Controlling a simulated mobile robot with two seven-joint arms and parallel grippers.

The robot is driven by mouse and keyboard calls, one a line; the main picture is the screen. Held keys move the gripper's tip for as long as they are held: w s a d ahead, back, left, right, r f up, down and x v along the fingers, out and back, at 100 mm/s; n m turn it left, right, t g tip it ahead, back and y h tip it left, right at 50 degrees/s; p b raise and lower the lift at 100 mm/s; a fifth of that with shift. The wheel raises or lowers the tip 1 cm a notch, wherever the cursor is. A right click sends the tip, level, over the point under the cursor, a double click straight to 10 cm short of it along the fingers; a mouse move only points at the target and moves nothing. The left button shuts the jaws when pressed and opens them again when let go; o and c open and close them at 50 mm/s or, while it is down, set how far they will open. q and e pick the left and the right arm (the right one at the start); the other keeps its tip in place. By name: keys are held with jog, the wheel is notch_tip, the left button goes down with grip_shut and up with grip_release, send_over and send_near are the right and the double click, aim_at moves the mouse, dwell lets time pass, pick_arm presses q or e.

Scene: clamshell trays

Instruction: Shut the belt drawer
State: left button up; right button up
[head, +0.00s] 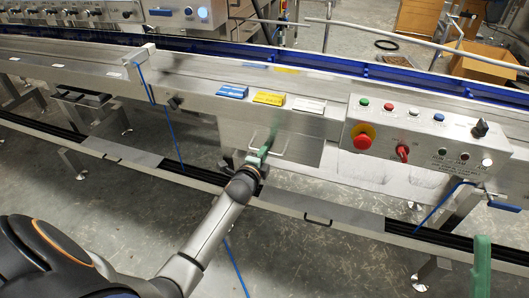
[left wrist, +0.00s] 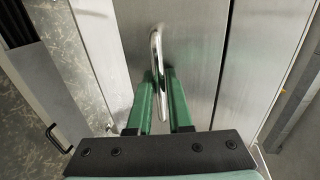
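The belt drawer (head: 300,148) has a plain metal front on the near side of the conveyor, with a thin bar handle (head: 283,156). How far out the drawer stands is hard to tell. My left gripper (head: 269,141) is at the handle with its green fingers. In the left wrist view the shiny handle (left wrist: 156,55) runs between the fingers of the left gripper (left wrist: 158,78), which stand apart. Whether they touch it I cannot tell. One green finger of my right gripper (head: 482,262) shows at the lower right, away from the drawer; its opening is not visible.
A control box (head: 425,140) with several buttons and a red knob stands right of the drawer. A low metal rail (head: 300,203) runs in front, with bare floor nearer me.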

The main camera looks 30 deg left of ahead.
pick_arm(q)
jog(key=shift+o, duration=0.3)
jog(key=shift+w+r, duration=0.1)
jog(key=shift+r, duration=0.1)
pick_arm(e)
jog(key=shift+r, duration=0.1)
pick_arm(q)
jog(key=shift+s, duration=0.35)
jog(key=p+v, duration=0.4)
jog(key=v, duration=0.8)
jog(key=shift+f, duration=0.2)
pick_arm(e)
jog(key=w+d+f+m+g+h, duration=0.1)
jog(key=w+f+m+h, duration=0.5)
jog(key=f+h, duration=0.2)
jog(key=shift+w+d+f+g, duration=0.25)
jog(key=shift+f+g, duration=0.15)
jog(key=shift+f, duration=0.3)
